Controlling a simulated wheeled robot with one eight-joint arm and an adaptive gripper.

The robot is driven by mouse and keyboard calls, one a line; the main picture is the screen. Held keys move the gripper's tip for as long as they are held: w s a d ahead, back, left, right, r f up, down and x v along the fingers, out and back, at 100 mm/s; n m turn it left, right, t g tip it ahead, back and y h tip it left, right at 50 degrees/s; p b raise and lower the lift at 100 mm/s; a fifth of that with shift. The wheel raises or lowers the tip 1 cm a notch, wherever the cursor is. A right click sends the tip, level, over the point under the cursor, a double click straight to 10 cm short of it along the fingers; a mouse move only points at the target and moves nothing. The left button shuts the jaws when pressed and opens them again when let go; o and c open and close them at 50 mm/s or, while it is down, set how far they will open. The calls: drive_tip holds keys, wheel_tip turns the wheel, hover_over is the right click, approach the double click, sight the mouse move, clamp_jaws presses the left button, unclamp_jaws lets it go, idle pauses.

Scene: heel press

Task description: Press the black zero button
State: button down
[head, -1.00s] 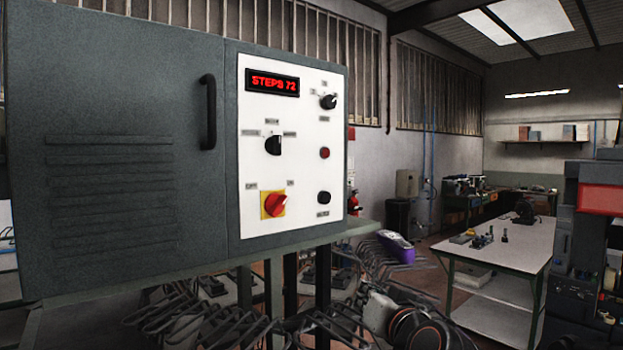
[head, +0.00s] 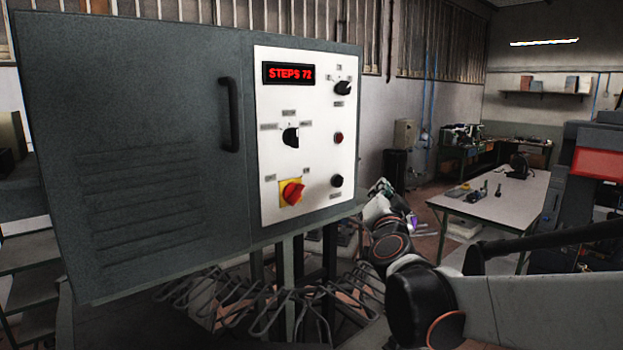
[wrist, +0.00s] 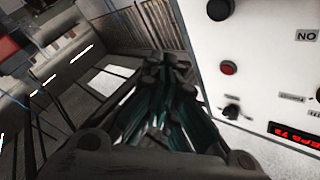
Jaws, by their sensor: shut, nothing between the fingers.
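The black zero button (head: 337,181) is the round black button at the lower right of the white control panel (head: 272,140). Its label in the head view is too small to read. In the wrist view the black button (wrist: 219,9) is at the top edge, above the red button. My gripper (wrist: 166,66) is shut and empty, left of the panel in the wrist view and apart from the button. In the head view my gripper (head: 381,188) is small and partly hidden by my arm, right of the panel's edge.
The panel also has a red button (head: 338,138), dark rotary knobs (head: 343,88) and (head: 290,137), a red switch on yellow (head: 292,193) and a display (head: 288,73) reading "STEPS 72". Wire racks (head: 290,300) stand below. A worktable (head: 480,205) is at right.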

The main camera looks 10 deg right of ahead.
sight(339, 181)
drive_tip(key=w+a+b, duration=0.1)
drive_tip(key=w+a, duration=0.4)
drive_tip(key=w, duration=0.2)
drive_tip(key=shift+w, duration=0.2)
idle(0.4)
drive_tip(key=shift+w, duration=0.1)
idle(1.3)
drive_tip(key=shift+w+a, duration=0.2)
drive_tip(key=shift+w, duration=0.05)
drive_tip(key=shift+w+a+b, duration=0.25)
drive_tip(key=shift+w+b, duration=0.1)
drive_tip(key=shift+w, duration=0.05)
idle(1.1)
drive_tip(key=shift+s, duration=0.1)
drive_tip(key=shift+s+d, duration=0.5)
drive_tip(key=shift+s, duration=0.15)
